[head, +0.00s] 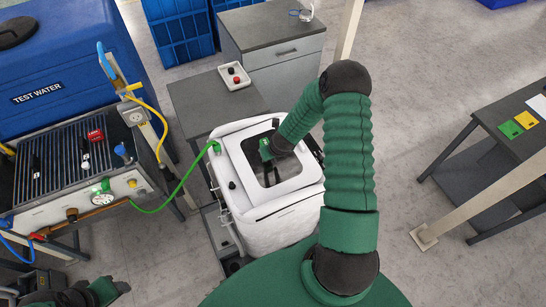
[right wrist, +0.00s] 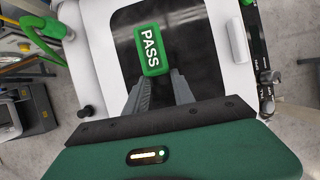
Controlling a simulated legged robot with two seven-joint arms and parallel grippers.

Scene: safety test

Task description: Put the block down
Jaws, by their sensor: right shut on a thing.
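The block is green with the word PASS in white; it shows in the right wrist view (right wrist: 153,48) and small in the head view (head: 265,149). My right gripper (right wrist: 156,76) is shut on its near end; in the head view the gripper (head: 268,156) is over the dark window of a white padded box (head: 284,225). I cannot tell whether the block touches anything beneath. My left arm's green and black end (head: 105,290) shows at the lower left of the head view; its fingers are not clear.
A test bench (head: 95,190) with a gauge, hoses and a blue water tank (head: 70,110) stands left. A green hose runs to the white box. Behind it are a grey table (head: 205,100) with a small tray (head: 234,76). A table with coloured cards (head: 518,125) stands right.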

